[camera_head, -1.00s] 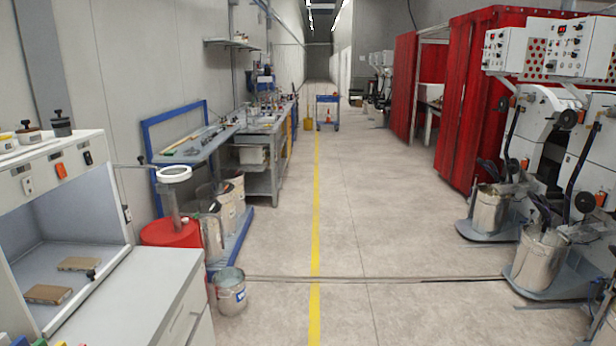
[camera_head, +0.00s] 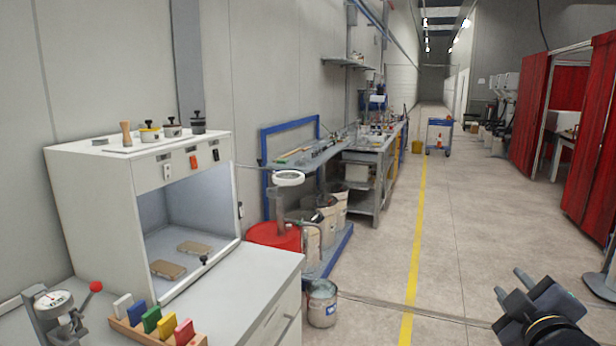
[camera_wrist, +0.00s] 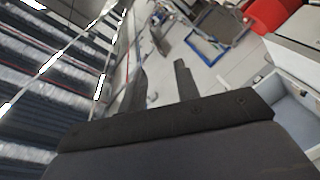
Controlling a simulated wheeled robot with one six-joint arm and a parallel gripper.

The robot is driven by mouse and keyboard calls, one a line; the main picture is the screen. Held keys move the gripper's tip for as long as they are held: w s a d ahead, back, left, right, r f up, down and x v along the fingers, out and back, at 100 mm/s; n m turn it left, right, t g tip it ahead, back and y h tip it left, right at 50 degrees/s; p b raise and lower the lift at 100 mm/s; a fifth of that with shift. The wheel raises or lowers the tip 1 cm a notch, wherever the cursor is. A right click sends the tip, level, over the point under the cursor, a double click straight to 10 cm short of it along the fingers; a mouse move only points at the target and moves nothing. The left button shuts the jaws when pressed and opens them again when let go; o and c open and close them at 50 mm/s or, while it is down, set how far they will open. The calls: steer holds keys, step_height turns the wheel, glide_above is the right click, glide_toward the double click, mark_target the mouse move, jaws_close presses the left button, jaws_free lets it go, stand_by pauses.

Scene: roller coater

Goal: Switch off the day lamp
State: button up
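A white viewing booth (camera_head: 95,205) stands on the bench at the left in the head view. Its front panel bears a white rocker switch (camera_head: 166,170), an orange one (camera_head: 194,161) and a black one (camera_head: 216,155); I cannot read their labels or tell their positions. The booth's inside is pale bluish; no lamp itself is visible. My gripper (camera_head: 510,281) is at the lower right, far from the booth and over the floor. The wrist view shows its two fingers (camera_wrist: 160,66) apart with nothing between them. The booth's edge seems to show at that view's right.
On the bench (camera_head: 240,285) are a dial gauge (camera_head: 55,302) with a red knob and a rack of coloured blocks (camera_head: 160,328). Two brown panels lie inside the booth. A red drum (camera_head: 275,235) and bucket (camera_head: 322,305) stand beside the bench.

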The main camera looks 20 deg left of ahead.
steer(key=a+r+n+y, duration=0.1)
steer(key=n+y, duration=0.1)
steer(key=a+r+n+y, duration=0.3)
steer(key=a+n+y, duration=0.1)
steer(key=shift+w+a+r+t+b, duration=0.2)
steer(key=shift+w+r+t+b, duration=0.1)
steer(key=shift+w+r+b, duration=0.1)
steer(key=shift+c, duration=1.4)
steer(key=s+a+n+g+y, duration=0.1)
steer(key=a+n+g+y, duration=0.1)
steer(key=n, duration=0.1)
steer(key=s+a+r+n+g+y, duration=0.1)
steer(key=a+n+g+y, duration=0.1)
steer(key=n+y, duration=0.1)
steer(key=s+a+r+n+g+y+b, duration=0.1)
steer(key=a+n+g+y, duration=0.1)
steer(key=a+n+y, duration=0.1)
steer(key=shift+s+n, duration=0.4)
steer(key=shift+n, duration=0.1)
jaws_close()
steer(key=shift+s+a+n+g+y, duration=0.3)
steer(key=shift+s+n+g+y, duration=0.15)
steer(key=shift+n+g, duration=0.3)
steer(key=shift+a, duration=0.1)
